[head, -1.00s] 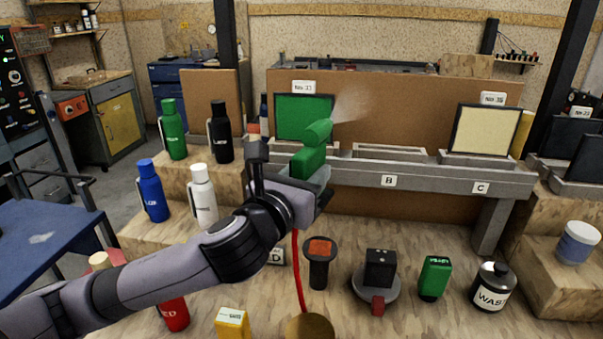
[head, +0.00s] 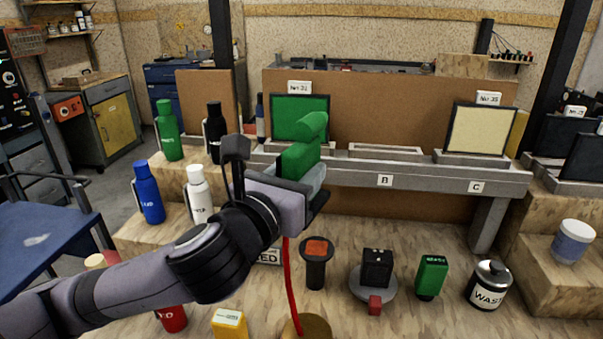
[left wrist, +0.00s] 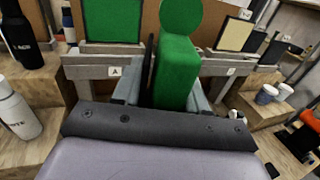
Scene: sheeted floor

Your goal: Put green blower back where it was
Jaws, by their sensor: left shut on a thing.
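The green blower (head: 303,150) is held in my left gripper (head: 318,178), in front of the green panel (head: 300,110) labelled No. 31. In the left wrist view the blower (left wrist: 177,72) stands upright between the fingers (left wrist: 162,95), with its round head at the top. The gripper is shut on its lower part. A red hose (head: 290,285) hangs below the gripper down to a round brown base (head: 308,327). My right gripper is not in view.
A grey rack with slots B and C (head: 425,182) stands behind the gripper, holding a cream panel (head: 479,128). Several bottles stand on wooden steps at left, including a white one (head: 199,195). A black stand (head: 316,265), green box (head: 431,277) and waste canister (head: 489,287) occupy the bench.

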